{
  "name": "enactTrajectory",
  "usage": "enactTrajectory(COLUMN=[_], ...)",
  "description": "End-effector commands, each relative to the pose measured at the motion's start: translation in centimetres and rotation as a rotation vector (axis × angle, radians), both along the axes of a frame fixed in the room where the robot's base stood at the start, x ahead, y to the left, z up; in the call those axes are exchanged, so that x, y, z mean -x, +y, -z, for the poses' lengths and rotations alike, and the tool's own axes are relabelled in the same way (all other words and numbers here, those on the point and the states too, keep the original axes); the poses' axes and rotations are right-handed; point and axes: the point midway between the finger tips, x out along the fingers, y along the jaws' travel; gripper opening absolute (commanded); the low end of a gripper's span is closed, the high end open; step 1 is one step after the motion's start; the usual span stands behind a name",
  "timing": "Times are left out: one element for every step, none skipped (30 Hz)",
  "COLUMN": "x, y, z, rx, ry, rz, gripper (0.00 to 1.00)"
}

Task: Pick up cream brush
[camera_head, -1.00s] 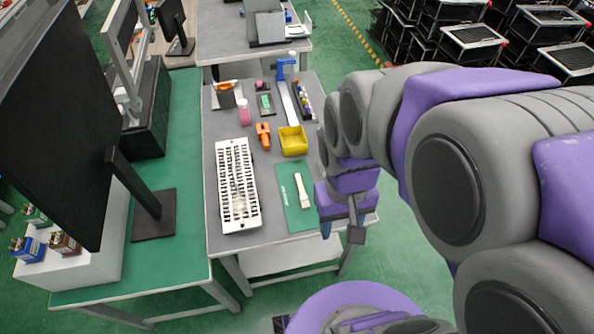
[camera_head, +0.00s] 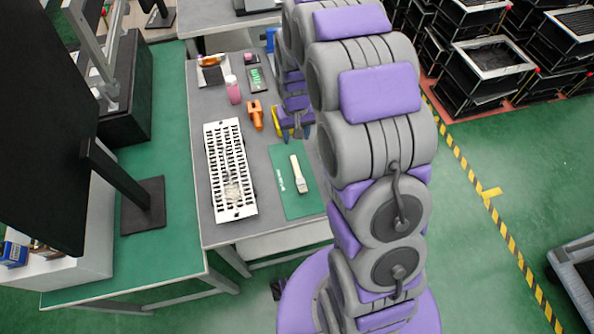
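The cream brush (camera_head: 299,175) lies on a green mat (camera_head: 280,160) near the front right of the grey table. Its bristle end points toward the table's front edge. My gripper (camera_head: 297,133) is above the table beyond the brush, near the yellow bin, and apart from the brush. Its fingers are small and dark here, and I cannot tell whether they are open or shut.
A white slotted tray (camera_head: 212,170) lies left of the mat. A large black monitor (camera_head: 45,130) stands on the green-topped table at left.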

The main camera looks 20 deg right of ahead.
Motion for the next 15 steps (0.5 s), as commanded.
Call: enactTrajectory(x=[-0.4, -0.6, -0.8, -0.8, -0.9, -0.9, -1.0, -0.9, -0.9, -0.9, -0.9, -0.9, -0.9, -0.9, -0.9], y=[0.0, 0.0, 0.0, 0.0, 0.0, 0.0, 0.0, 0.0, 0.0, 0.0, 0.0, 0.0, 0.0, 0.0, 0.0], z=[0.7, 0.9, 1.1, 1.3, 1.4, 1.7, 1.9, 2.2, 2.6, 3.0, 3.5, 4.2, 4.8, 5.3, 6.1], rx=[0.0, 0.0, 0.0, 0.0, 0.0, 0.0, 0.0, 0.0, 0.0, 0.0, 0.0, 0.0, 0.0, 0.0, 0.0], ry=[-0.001, -0.003, -0.005, -0.006, -0.006, -0.006, -0.006, -0.005, -0.004, -0.004, -0.004, -0.004, -0.004, -0.003, -0.002], rz=[0.0, 0.0, 0.0, 0.0, 0.0, 0.0, 0.0, 0.0, 0.0, 0.0, 0.0, 0.0, 0.0, 0.0, 0.0], gripper=[0.51, 0.51, 0.51, 0.51, 0.51, 0.51, 0.51, 0.51, 0.51, 0.51, 0.51, 0.51, 0.51, 0.51, 0.51])
